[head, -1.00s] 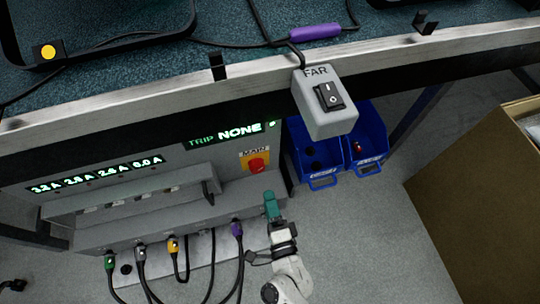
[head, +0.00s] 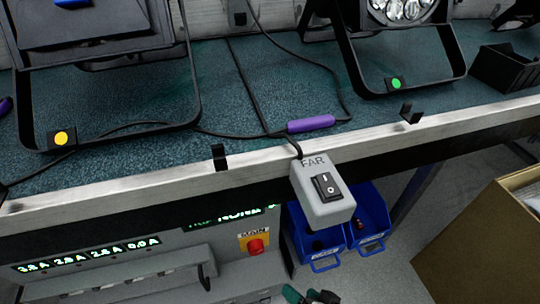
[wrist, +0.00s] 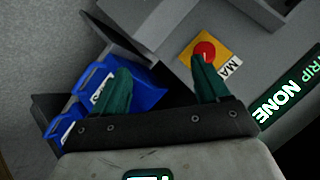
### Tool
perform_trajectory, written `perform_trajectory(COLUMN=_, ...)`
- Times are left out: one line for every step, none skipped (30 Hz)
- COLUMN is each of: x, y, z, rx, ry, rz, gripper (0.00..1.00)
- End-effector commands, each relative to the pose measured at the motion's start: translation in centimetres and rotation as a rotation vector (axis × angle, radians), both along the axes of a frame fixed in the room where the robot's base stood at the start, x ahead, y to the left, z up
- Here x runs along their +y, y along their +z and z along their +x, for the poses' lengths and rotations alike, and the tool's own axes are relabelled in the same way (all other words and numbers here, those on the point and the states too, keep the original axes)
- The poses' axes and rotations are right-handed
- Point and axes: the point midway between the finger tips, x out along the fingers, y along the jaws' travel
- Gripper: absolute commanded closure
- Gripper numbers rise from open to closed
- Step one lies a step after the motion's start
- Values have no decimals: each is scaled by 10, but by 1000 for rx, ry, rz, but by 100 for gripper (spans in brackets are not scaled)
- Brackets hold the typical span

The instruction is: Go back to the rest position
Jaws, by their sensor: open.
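My gripper (wrist: 160,72) is open, with two green fingers spread and nothing between them in the wrist view. In the head view only a small part of my gripper (head: 292,294) shows at the bottom edge, below the MAIN switch; the rest is cut off. The red MAIN switch (head: 256,246) on its yellow plate sits on the grey power unit (head: 225,265). The switch (wrist: 206,52) also shows beyond the right finger in the wrist view.
Two blue bins (head: 328,240) hang under the bench edge (head: 120,192), right of the power unit. A grey FAR switch box (head: 322,195) hangs at that edge. A cardboard box (head: 480,245) stands at the right. Par cans (head: 408,12) stand on the bench.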

Motion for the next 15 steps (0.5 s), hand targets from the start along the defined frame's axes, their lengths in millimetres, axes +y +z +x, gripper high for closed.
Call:
perform_trajectory(x=-20, y=2, z=-8, rx=35, ry=17, rz=-77, gripper=26)
perform_trajectory(x=-32, y=2, z=-14, rx=63, ry=31, rz=-126, gripper=26)
perform_trajectory(x=-48, y=3, z=-23, rx=102, ry=47, rz=-189, gripper=26)
perform_trajectory(x=-60, y=4, z=-30, rx=132, ry=58, rz=-234, gripper=26)
perform_trajectory(x=-72, y=5, z=-37, rx=162, ry=68, rz=-276, gripper=26)
perform_trajectory(x=-87, y=7, z=-47, rx=204, ry=78, rz=-327, gripper=26)
perform_trajectory(x=-97, y=9, z=-55, rx=235, ry=85, rz=-363, gripper=26)
perform_trajectory(x=-108, y=11, z=-63, rx=265, ry=90, rz=-396, gripper=26)
perform_trajectory(x=-121, y=14, z=-74, rx=307, ry=97, rz=-435, gripper=26)
perform_trajectory(x=-129, y=17, z=-82, rx=335, ry=101, rz=-461, gripper=26)
perform_trajectory(x=-137, y=20, z=-89, rx=364, ry=104, rz=-485, gripper=26)
perform_trajectory(x=-148, y=23, z=-99, rx=401, ry=107, rz=-514, gripper=26)
perform_trajectory(x=-155, y=26, z=-107, rx=430, ry=108, rz=-534, gripper=26)
perform_trajectory(x=-162, y=30, z=-114, rx=457, ry=110, rz=-552, gripper=26)
perform_trajectory(x=-171, y=34, z=-125, rx=494, ry=111, rz=-575, gripper=26)
